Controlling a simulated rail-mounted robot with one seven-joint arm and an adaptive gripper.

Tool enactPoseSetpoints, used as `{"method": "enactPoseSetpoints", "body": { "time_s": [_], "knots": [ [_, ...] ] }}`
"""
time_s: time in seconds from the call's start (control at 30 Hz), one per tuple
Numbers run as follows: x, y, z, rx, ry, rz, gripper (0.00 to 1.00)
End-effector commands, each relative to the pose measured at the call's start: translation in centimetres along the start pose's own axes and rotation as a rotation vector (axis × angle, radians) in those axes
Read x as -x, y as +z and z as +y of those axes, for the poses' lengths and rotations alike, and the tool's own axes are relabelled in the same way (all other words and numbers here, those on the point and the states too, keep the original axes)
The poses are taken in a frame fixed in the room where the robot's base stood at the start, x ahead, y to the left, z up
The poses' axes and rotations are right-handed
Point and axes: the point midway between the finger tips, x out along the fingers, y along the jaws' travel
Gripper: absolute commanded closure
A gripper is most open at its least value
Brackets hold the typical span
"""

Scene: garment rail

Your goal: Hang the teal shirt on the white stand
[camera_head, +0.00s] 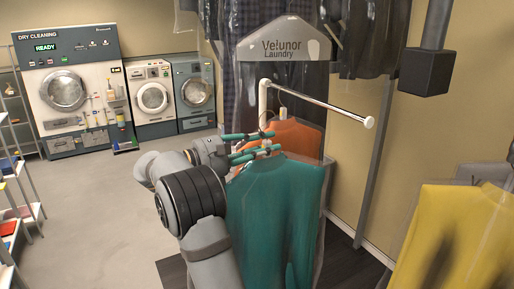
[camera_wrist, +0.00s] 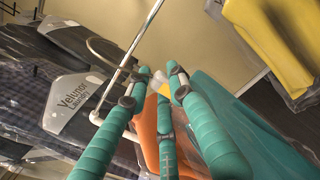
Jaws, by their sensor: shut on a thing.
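The teal shirt (camera_head: 275,205) hangs upright below my gripper (camera_head: 270,141) in the head view. It also shows at the right of the wrist view (camera_wrist: 250,125). My gripper, with teal-wrapped fingers (camera_wrist: 160,80), is shut on the shirt's hanger at the top; the exact grip is partly hidden. A thin curved hook (camera_wrist: 108,55) shows beyond the fingertips in the wrist view. The white stand (camera_head: 315,104) has a bar sloping down to the right, ending in a round knob. The bar also shows in the wrist view (camera_wrist: 138,48). The shirt is in front of and below the bar.
An orange shirt (camera_head: 298,137) hangs behind the teal one, close to my fingers. A clear garment bag marked Velunor Laundry (camera_head: 285,45) hangs behind the stand. A yellow shirt (camera_head: 455,235) is at the right. A dark block (camera_head: 424,72) juts out at upper right.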

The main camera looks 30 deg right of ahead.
Motion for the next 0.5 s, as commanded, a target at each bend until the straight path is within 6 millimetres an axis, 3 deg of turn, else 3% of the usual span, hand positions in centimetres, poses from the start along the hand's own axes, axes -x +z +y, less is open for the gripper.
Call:
{"method": "enactPoseSetpoints", "body": {
  "time_s": [0.5],
  "knots": [
    [-4.6, -0.2, 0.0, -0.002, -0.001, -0.001, 1.00]
  ]
}}
